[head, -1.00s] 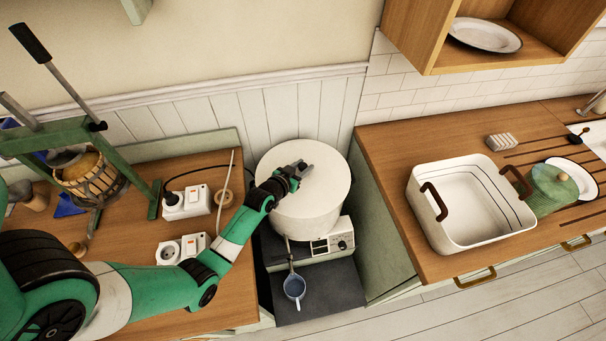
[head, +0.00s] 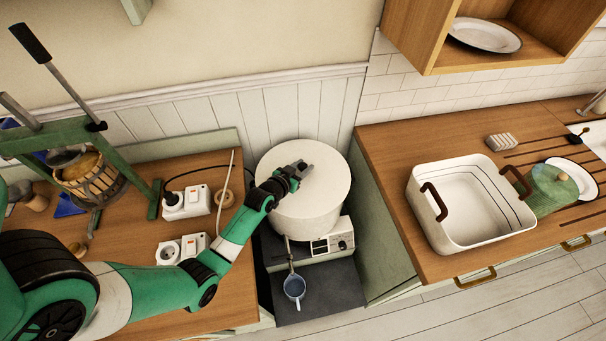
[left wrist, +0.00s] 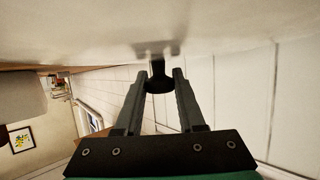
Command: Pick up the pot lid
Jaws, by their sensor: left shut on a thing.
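The pot lid (head: 325,190) is the flat white round top of a large white pot (head: 308,230) on a small cooker. My left gripper (head: 302,170) reaches in from the left over the middle of the lid. In the left wrist view, the fingers (left wrist: 160,85) close on the lid's dark knob (left wrist: 158,80), with the pale lid surface (left wrist: 220,30) filling the top. The lid appears to rest on the pot; no gap shows. My right gripper is not in view.
White sockets (head: 187,203) and a basket press (head: 90,180) are on the left counter.

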